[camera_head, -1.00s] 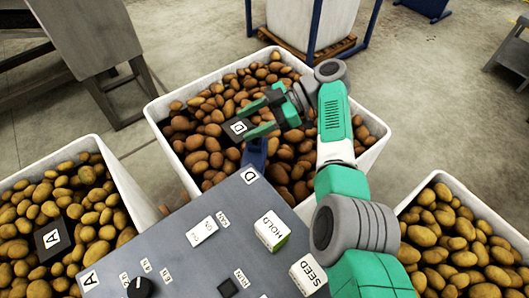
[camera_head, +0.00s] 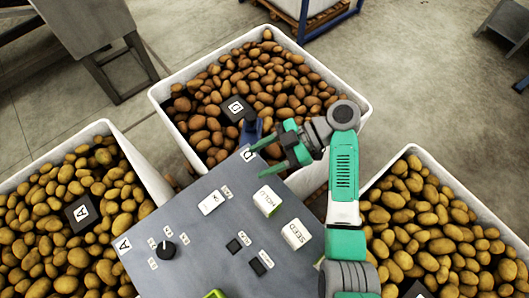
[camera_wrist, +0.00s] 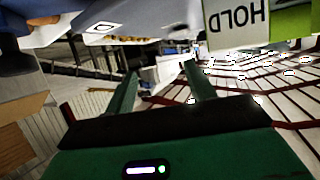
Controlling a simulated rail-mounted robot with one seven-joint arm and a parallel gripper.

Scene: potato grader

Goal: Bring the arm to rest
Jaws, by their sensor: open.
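My gripper (camera_head: 272,157) is open and empty in the head view. Its two green fingers point left, over the far right edge of the grey control panel (camera_head: 200,250) and in front of the middle crate. In the wrist view both fingers of my gripper (camera_wrist: 158,85) stand apart with nothing between them. My green and white arm runs down the right side of the head view.
White HOLD (camera_head: 267,201) and SEED (camera_head: 296,234) blocks stand on the panel near my arm. Potato crates stand at the middle (camera_head: 160,92), left (camera_head: 150,178) and right (camera_head: 470,190). A black block marked D (camera_head: 236,108) lies on the middle crate's potatoes.

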